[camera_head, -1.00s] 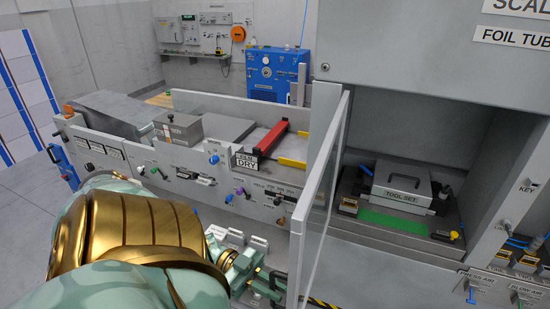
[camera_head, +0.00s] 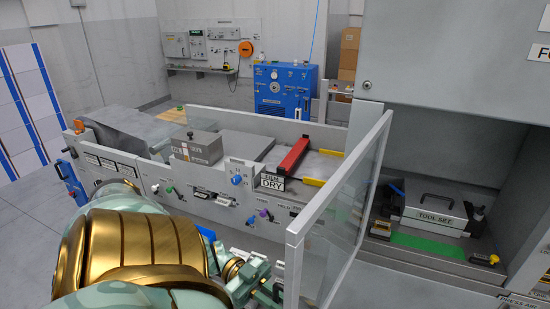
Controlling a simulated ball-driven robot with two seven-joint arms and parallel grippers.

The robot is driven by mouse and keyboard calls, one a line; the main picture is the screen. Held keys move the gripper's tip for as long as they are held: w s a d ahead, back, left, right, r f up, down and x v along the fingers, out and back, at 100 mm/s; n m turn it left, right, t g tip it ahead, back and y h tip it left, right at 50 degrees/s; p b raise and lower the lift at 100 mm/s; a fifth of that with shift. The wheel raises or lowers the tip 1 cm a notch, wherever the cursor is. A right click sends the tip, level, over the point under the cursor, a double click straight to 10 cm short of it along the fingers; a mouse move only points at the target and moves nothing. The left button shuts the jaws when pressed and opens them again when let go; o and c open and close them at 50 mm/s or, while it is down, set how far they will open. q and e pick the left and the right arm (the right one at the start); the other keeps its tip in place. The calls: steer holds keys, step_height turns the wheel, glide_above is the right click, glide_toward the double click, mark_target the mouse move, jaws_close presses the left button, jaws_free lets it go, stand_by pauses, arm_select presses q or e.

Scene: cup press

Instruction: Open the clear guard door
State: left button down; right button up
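The clear guard door (camera_head: 350,205) is a transparent panel in a pale grey frame. It stands swung out from the press opening, angled toward me, with its near edge (camera_head: 296,262) at the lower middle. My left arm comes in from the lower left, gold and mint green. My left gripper (camera_head: 275,291) is at the bottom, close to the left of the door's near edge; its fingertips are hard to make out, and I cannot tell whether it touches the door. My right gripper is not in view.
Inside the opening a grey TOOL SET case (camera_head: 437,208) sits behind a green strip (camera_head: 428,244). A blue cabinet (camera_head: 285,88) stands at the back.

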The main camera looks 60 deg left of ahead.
arm_select(q)
steer(key=shift+f, duration=0.1)
steer(key=c, duration=1.6)
jaws_free()
steer(key=shift+o, duration=0.2)
steer(key=b+v, duration=0.4)
steer(key=v, duration=1.2)
steer(key=shift+a, duration=0.2)
steer(key=shift+s, duration=0.1)
